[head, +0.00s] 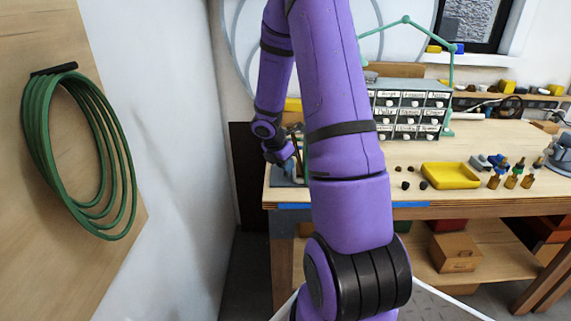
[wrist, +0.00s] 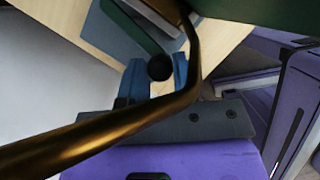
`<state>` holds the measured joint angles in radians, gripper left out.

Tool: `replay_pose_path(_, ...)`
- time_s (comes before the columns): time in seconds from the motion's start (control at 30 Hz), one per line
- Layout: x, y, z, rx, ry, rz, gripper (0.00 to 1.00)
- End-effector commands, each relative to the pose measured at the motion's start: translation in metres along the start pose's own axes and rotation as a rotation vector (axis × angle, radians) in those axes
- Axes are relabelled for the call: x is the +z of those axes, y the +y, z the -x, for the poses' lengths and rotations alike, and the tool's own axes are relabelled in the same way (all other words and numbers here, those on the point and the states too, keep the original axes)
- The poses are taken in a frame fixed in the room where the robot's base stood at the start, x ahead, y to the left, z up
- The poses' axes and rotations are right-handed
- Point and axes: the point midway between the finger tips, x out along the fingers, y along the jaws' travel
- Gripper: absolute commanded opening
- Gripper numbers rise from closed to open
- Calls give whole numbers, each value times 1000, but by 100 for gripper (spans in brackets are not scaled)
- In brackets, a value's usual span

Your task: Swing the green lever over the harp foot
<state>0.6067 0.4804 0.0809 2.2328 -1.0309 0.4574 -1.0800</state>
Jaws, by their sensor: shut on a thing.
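In the wrist view my gripper (wrist: 157,82) has its blue fingers on either side of a round black knob (wrist: 159,67), shut on it. A dark green bar (wrist: 138,25) runs up and left from near the knob, over a grey-blue plate; it looks like the green lever, though its join to the knob is not clear. A bent brass rod (wrist: 110,128), apparently the harp, crosses close to the camera and hides part of the gripper. In the head view my arm covers most of the work spot at the bench's left end.
The wooden bench (head: 398,200) carries a labelled drawer cabinet (head: 410,108), a yellow tray (head: 450,176) and several small brown bottles on the right. A coiled green hose (head: 45,150) hangs on the left wall. A dark green surface (wrist: 265,14) fills the wrist view's upper right.

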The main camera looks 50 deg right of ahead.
Motion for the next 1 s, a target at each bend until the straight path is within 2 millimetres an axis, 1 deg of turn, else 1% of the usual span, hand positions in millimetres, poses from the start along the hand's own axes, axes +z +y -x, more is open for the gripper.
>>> replay_pose_path(0.27, -5, 11, 2, -78, 0, -188, 4)
replay_pose_path(0.5, -8, 23, 3, -165, 0, -400, 3)
replay_pose_path(1.0, -5, 48, 2, -347, 1, -840, 4)
